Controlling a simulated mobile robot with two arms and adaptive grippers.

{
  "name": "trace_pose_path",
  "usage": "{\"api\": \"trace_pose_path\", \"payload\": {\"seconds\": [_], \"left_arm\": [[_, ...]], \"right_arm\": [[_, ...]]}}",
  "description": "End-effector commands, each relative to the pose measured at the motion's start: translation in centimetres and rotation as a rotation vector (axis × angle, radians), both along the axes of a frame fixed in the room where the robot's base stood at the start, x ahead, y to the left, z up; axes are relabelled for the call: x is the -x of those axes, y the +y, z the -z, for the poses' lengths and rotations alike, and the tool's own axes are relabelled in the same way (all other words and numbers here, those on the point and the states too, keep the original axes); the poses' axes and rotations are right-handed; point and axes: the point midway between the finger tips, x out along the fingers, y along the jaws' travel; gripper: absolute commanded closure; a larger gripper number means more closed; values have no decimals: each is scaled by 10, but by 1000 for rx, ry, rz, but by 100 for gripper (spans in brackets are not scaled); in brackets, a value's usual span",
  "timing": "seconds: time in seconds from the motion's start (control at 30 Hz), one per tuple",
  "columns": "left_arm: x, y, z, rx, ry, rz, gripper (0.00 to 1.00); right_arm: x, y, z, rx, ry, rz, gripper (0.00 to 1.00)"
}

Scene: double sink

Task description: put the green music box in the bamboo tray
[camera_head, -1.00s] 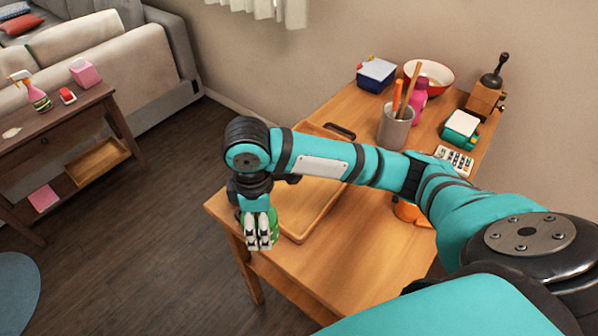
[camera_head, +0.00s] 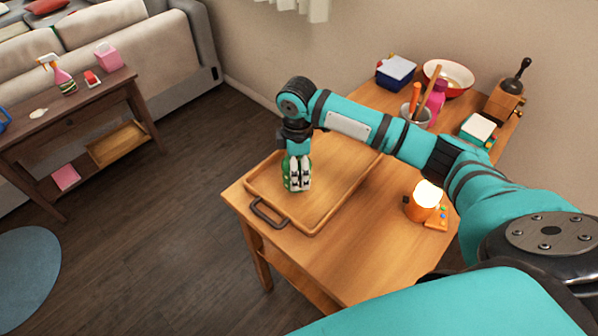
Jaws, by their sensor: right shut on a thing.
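The green music box (camera_head: 286,172) shows as a small green patch behind and beside the fingers of my right gripper (camera_head: 298,187); most of it is hidden. My right gripper points down and is shut on it. The bamboo tray (camera_head: 335,178) lies flat on the wooden table, with a dark handle at its near left end. In the picture, my right gripper and the music box are over the left part of the tray. I cannot tell whether the box touches the tray floor. My left gripper is not in view.
On the table stand a glowing orange lamp (camera_head: 424,200), a grey cup (camera_head: 414,117) with sticks, a red-rimmed bowl (camera_head: 448,77), a grinder (camera_head: 503,101) and a green-and-white box (camera_head: 478,131).

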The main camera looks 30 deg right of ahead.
Motion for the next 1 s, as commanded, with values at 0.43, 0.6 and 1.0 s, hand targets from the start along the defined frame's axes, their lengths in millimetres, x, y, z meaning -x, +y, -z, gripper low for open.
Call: {"api": "trace_pose_path", "payload": {"seconds": [0.43, 0.6, 1.0], "left_arm": [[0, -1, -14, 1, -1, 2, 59], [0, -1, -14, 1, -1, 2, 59], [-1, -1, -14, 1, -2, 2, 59]], "right_arm": [[-4, -5, 36, 2, -1, 1, 61], [-4, -5, 36, 2, -1, 1, 61], [-4, -5, 38, 1, -1, 1, 0]]}}
